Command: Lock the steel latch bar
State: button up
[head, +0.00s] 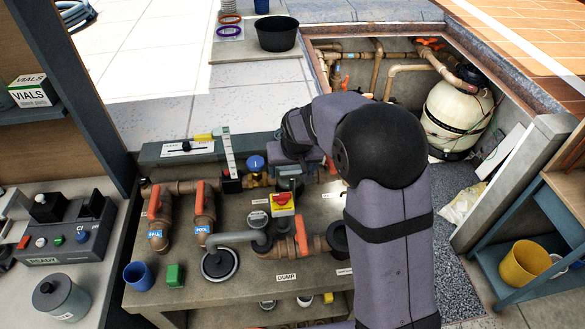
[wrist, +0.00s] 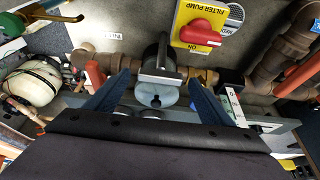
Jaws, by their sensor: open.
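My gripper (wrist: 159,75) is open in the wrist view, with one blue-grey finger on each side of a grey round-faced fitting (wrist: 157,95) with a dark keyhole-like slot. A flat grey bar crosses above that face, below a dark rounded body. I cannot tell whether the fingers touch it, nor whether this bar is the steel latch bar. In the head view my gripper (head: 298,140) is over the back of the bench, its fingertips not clear. A white plate with a dark sliding bar (head: 188,147) lies on the grey back ledge, left of my gripper.
A yellow filter pump switch with a red knob (head: 283,203) stands close in front; it also shows in the wrist view (wrist: 205,30). Brown pipes with orange handles (head: 204,197) crowd the bench (head: 255,270). A blue cup (head: 138,275) stands front left. The pit with a cream tank (head: 457,115) lies right.

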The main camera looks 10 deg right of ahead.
jog(key=c, duration=1)
jog(key=shift+c, duration=0.2)
